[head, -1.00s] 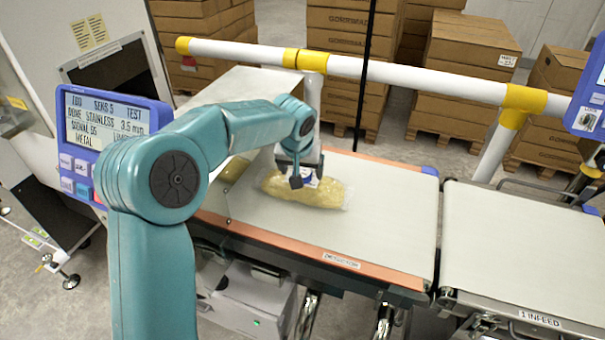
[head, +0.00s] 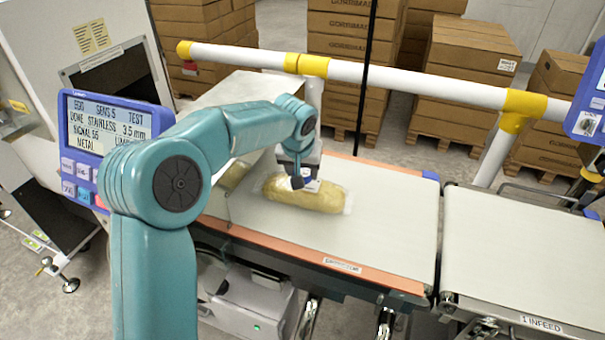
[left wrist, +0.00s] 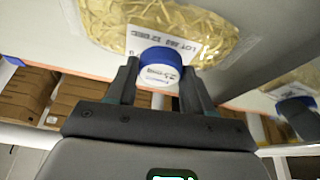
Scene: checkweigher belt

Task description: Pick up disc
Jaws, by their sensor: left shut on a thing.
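The disc (left wrist: 160,68) is white with a blue rim and small print. In the left wrist view it sits between the two dark fingers of my left gripper (left wrist: 157,88), which is shut on it. Behind it lies a clear bag of yellow pasta (left wrist: 165,22) with a white lot label (left wrist: 172,38). In the head view my left gripper (head: 298,180) is low over the same bag (head: 318,197) on the detector belt; the disc is mostly hidden there. I cannot tell whether the disc touches the bag. My right gripper is not in view.
The detector belt (head: 380,225) is clear right of the bag; the infeed belt (head: 520,245) beyond a gap is empty. A metal housing (head: 240,100) stands beside my left gripper. A white and yellow rail (head: 420,83) runs behind. The display panel (head: 110,130) is at left.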

